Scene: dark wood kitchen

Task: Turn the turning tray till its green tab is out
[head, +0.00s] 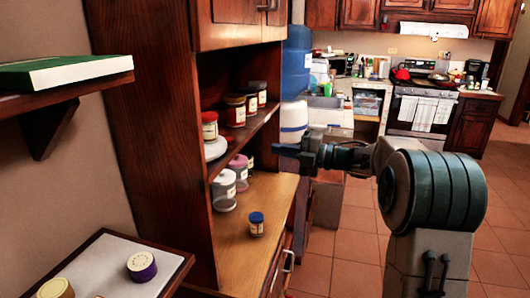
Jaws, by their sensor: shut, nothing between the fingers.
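A white round edge (215,149) shows on the middle shelf of the wood cabinet, low beside a red-lidded jar. It may be the turning tray, but most of it is hidden by the cabinet's side panel. I see no green tab on it. My gripper (288,151) is shut and empty. It points left toward the cabinet, in front of its right side and apart from the shelf and jars in the picture.
Jars with red, dark and yellow lids (235,111) stand along the middle shelf (243,135). Jars with pink and white lids (225,190) and a blue-lidded jar (256,224) stand on the counter (235,262).

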